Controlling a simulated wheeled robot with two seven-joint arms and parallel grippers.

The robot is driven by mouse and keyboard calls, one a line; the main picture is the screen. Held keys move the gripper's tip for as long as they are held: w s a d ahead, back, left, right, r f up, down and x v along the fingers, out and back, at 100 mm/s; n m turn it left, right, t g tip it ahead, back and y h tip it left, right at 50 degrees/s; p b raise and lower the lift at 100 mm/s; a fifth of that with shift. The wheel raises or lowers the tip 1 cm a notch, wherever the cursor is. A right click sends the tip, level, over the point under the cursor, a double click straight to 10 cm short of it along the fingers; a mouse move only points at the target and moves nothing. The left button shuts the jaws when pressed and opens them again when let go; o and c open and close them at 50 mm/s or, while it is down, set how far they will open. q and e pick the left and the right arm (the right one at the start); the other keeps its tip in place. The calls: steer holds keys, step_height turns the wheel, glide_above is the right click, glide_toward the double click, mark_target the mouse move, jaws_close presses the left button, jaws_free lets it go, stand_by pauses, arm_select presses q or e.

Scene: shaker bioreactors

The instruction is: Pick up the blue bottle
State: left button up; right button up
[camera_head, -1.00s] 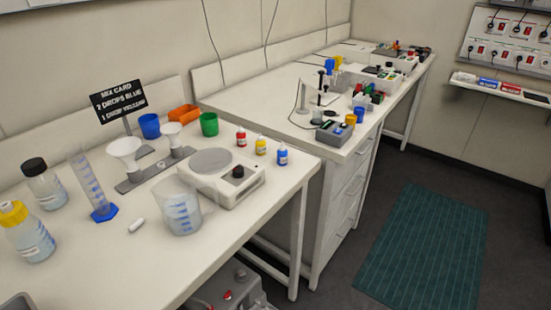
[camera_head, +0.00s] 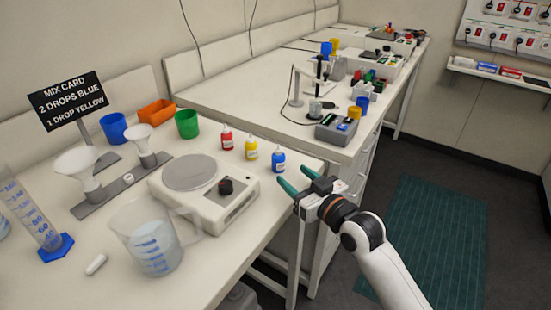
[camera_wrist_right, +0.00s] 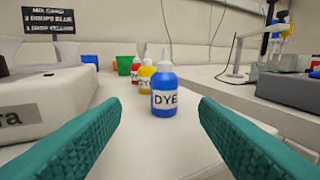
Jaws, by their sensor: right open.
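The blue bottle (camera_head: 278,161) is a small dropper bottle with a white cap, upright near the right edge of the near table. My right gripper (camera_head: 299,182) is open, just to the right of and nearer than the blue bottle, and touches nothing. In the right wrist view the blue bottle (camera_wrist_right: 163,94) shows a DYE label and stands ahead, between and beyond the two green fingers (camera_wrist_right: 155,135). A yellow bottle (camera_head: 251,147) and a red bottle (camera_head: 227,137) stand in a row to its left. My left gripper is not in view.
A stirrer plate (camera_head: 205,190) stands left of the bottles, with a beaker (camera_head: 148,240) in front. A green cup (camera_head: 187,125) is behind. A mix card (camera_head: 67,101) stands at the back left. The second table (camera_head: 250,95) begins behind the bottles.

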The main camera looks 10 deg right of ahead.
mark_target(282, 163)
steer(key=x, duration=0.8)
steer(key=shift+w+d, duration=0.1)
steer(key=shift+w, duration=0.2)
steer(key=shift+r, duration=0.1)
steer(key=c, duration=1)
